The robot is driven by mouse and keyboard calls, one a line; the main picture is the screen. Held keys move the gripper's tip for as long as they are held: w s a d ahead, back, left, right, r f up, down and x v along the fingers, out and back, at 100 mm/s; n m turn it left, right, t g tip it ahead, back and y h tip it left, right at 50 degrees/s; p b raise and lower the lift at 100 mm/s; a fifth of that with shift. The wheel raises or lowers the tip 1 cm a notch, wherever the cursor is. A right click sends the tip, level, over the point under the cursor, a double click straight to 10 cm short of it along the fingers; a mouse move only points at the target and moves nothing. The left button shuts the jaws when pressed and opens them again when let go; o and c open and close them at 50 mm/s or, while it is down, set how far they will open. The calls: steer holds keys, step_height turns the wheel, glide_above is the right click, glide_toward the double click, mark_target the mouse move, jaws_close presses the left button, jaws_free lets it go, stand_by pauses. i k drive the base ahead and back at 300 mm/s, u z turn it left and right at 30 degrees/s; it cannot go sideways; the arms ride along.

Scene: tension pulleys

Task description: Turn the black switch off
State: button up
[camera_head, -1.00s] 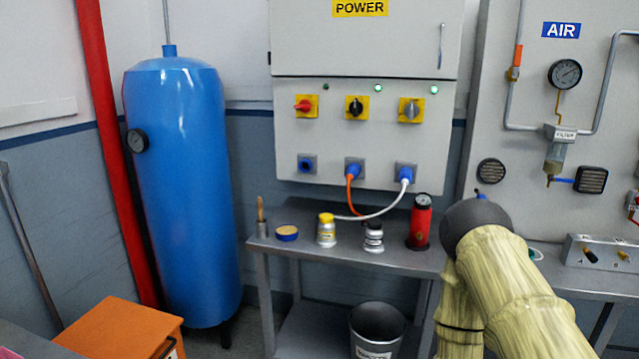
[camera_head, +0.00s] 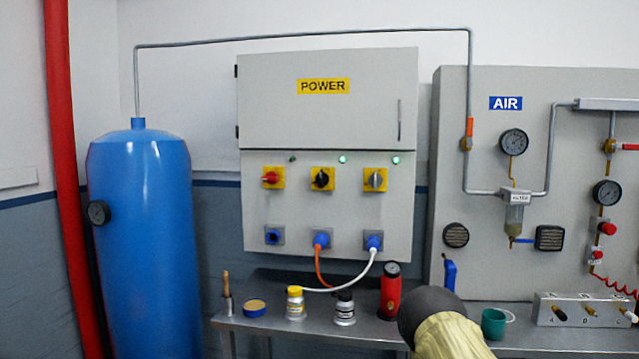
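The black switch (camera_head: 321,179) is a rotary knob on a yellow square plate, in the middle of a row on the grey power cabinet. Its knob looks roughly upright, but its exact angle is hard to read. The green lamp (camera_head: 343,159) just above and right of it is lit. My arm, in a pale yellow cover with a dark grey rounded part, shows at the lower right, below and apart from the switch. My gripper is not visible.
A red switch (camera_head: 271,177) and a grey switch (camera_head: 376,180) flank the black one. Orange and white cables hang from sockets below. The bench (camera_head: 250,325) holds bottles, a tin and a red cylinder (camera_head: 390,292). A blue tank (camera_head: 145,240) stands left. Space before the switches is clear.

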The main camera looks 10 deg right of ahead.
mark_target(321, 178)
steer(key=u, duration=0.05)
steer(key=k, duration=0.4)
steer(key=z, duration=0.9)
steer(key=i, duration=1)
steer(key=u, duration=0.5)
steer(key=i, duration=0.55)
steer(key=u, duration=0.4)
